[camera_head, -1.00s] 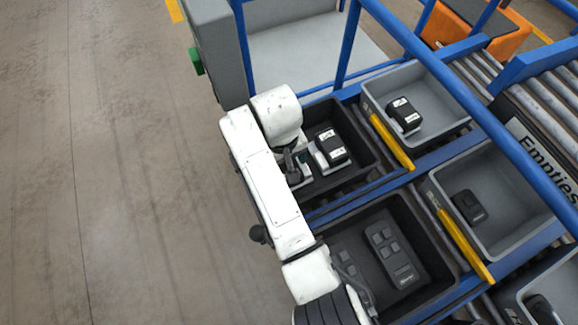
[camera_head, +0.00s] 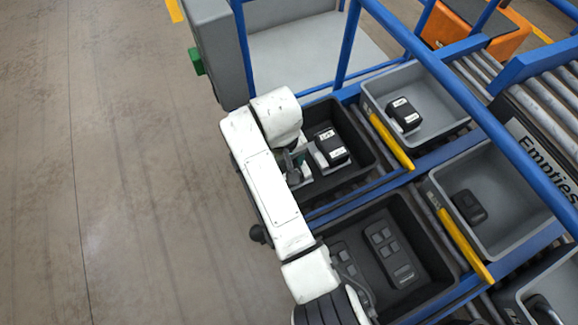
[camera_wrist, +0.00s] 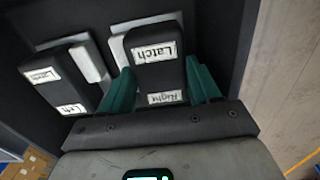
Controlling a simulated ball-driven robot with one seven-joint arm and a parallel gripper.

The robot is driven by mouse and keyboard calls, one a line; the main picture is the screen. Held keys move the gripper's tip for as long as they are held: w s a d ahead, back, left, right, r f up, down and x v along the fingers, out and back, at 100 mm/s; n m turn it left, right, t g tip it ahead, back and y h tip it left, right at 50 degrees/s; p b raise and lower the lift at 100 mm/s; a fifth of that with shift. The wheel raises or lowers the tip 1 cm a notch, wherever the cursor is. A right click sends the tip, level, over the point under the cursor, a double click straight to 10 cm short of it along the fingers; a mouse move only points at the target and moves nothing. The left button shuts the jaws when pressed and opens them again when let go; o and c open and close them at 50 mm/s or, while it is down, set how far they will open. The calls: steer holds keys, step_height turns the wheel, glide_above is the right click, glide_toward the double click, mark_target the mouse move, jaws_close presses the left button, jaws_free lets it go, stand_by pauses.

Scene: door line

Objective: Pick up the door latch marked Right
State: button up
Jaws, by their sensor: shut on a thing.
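The door latch marked Right (camera_wrist: 157,75) is a black block with white "Latch" and "Right" labels and a pale grey plate, seen upper middle in the wrist view. My gripper (camera_wrist: 161,86) has its teal fingers shut on its two sides. The latch marked Left (camera_wrist: 55,82) lies to its left in the same dark bin, apart from the fingers. In the head view, the bin (camera_head: 372,158) shows one labelled latch (camera_head: 331,146) clearly. My gripper (camera_head: 295,163) is beside it there, mostly hidden by my arm, as is the held latch.
A grey bin (camera_head: 447,108) with a black labelled part stands behind. Another grey bin (camera_head: 520,205) holds a dark part, and a nearer black bin (camera_head: 412,217) holds panels with buttons. A blue rail (camera_head: 468,95) crosses above the bins. Open floor (camera_head: 110,170) lies to the left.

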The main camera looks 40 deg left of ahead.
steer(key=c, duration=0.3)
steer(key=shift+r, duration=0.1)
